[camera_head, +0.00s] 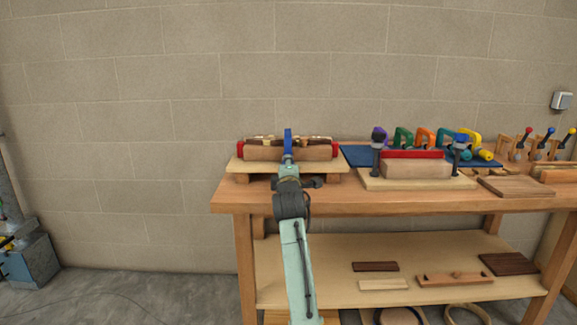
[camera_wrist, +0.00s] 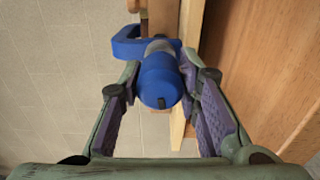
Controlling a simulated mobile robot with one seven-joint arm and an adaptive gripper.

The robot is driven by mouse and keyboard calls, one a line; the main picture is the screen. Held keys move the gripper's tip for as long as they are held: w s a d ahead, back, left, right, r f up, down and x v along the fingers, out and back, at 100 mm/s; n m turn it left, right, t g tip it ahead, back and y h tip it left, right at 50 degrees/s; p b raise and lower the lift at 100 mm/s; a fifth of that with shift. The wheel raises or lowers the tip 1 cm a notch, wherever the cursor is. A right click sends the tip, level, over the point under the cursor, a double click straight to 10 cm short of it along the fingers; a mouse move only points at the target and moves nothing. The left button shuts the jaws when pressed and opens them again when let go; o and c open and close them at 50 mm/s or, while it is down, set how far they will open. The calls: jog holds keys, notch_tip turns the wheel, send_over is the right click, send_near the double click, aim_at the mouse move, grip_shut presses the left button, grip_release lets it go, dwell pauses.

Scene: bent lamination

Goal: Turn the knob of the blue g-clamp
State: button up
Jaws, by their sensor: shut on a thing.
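The blue g-clamp (camera_head: 288,136) stands at the wooden bent-lamination form (camera_head: 262,154) on the left part of the workbench. In the wrist view, the clamp's blue frame (camera_wrist: 127,40) shows at upper left, and its rounded blue knob (camera_wrist: 160,78) points toward the camera. My gripper (camera_wrist: 162,84) has one purple-padded finger on each side of the knob and is shut on it. In the head view, my gripper (camera_head: 288,166) is at the front of the form and hides the lower part of the clamp.
The workbench (camera_head: 370,197) also holds a second block with a red strip (camera_head: 412,155) on a pale board. Several coloured clamps (camera_head: 404,137) stand behind it on a blue mat (camera_head: 357,157). Wood pieces lie on the lower shelf (camera_head: 330,270). A plain block wall is behind.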

jog(key=m+p, duration=0.1)
jog(key=m, duration=0.5)
jog(key=m+p, duration=0.1)
jog(key=m, duration=0.5)
jog(key=shift+m, duration=0.4)
jog(key=m, duration=0.6)
jog(key=shift+p, duration=0.4)
jog(key=m+p, duration=0.1)
jog(key=m, duration=0.5)
jog(key=shift+a+r+m, duration=0.1)
jog(key=shift+m, duration=0.2)
jog(key=m+p, duration=0.1)
jog(key=m, duration=0.5)
jog(key=m+p, duration=0.1)
jog(key=m, duration=0.5)
jog(key=shift+r+m+p, duration=0.15)
jog(key=shift+m+p, duration=0.25)
jog(key=m+p, duration=0.2)
jog(key=m, duration=0.4)
jog(key=shift+r+p, duration=0.1)
jog(key=shift+p, duration=0.2)
jog(key=m+p, duration=0.2)
jog(key=m, duration=0.2)
jog(key=shift+m, duration=0.3)
jog(key=shift+m+p, duration=0.65)
jog(key=shift+m, duration=0.45)
